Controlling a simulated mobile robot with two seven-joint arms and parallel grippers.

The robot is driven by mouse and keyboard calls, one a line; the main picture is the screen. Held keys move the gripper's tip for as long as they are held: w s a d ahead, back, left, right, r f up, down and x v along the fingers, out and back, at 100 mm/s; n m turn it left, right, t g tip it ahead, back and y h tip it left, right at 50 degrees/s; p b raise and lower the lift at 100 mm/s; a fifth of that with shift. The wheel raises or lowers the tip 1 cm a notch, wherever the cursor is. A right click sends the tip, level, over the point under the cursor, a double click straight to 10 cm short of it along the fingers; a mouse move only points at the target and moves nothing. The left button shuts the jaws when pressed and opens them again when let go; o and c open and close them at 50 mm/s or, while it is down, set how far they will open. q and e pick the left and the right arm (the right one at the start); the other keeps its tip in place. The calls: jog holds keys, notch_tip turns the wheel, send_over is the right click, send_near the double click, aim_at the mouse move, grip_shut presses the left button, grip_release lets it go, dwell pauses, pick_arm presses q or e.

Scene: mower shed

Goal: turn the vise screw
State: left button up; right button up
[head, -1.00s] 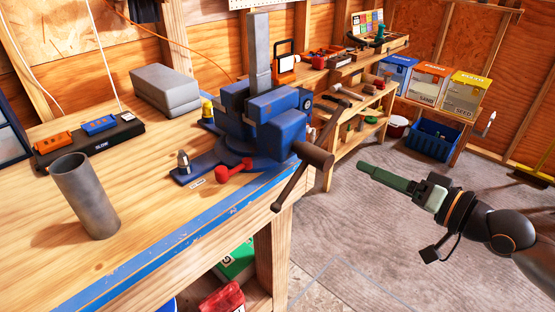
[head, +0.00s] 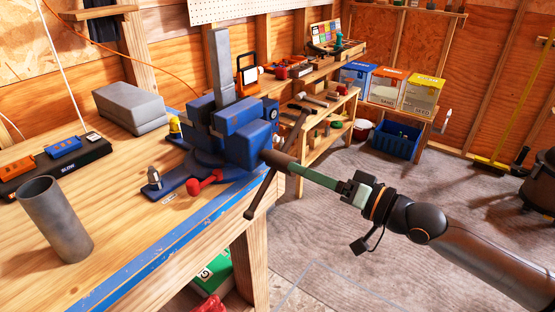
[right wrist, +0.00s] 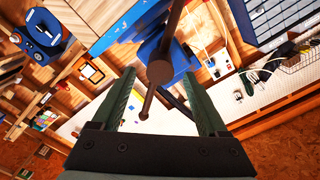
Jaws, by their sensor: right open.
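The blue vise (head: 249,145) is mounted at the workbench's front edge. An upright grey bar (head: 221,65) stands in its jaws. Its dark screw end (head: 279,160) points toward my right arm and carries a slanting handle bar (head: 262,190). My right gripper (head: 296,169) has its green fingers at the screw end. In the right wrist view the fingers are spread, with the round screw end (right wrist: 160,72) between their tips and a gap on each side. The handle bar (right wrist: 150,100) crosses there too. Contact cannot be told. My left gripper is not in view.
On the workbench (head: 125,220) are a grey pipe (head: 57,220), grey blocks (head: 130,107), a black tray (head: 60,165) and a small red-knobbed lever (head: 203,184) near the vise. A lower shelf unit stands behind.

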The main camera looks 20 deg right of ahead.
aim_at(278, 157)
jog(key=x, duration=0.7)
jog(key=shift+w+a+p, duration=0.2)
jog(key=shift+p, duration=0.1)
jog(key=shift+c, duration=0.3)
grip_shut()
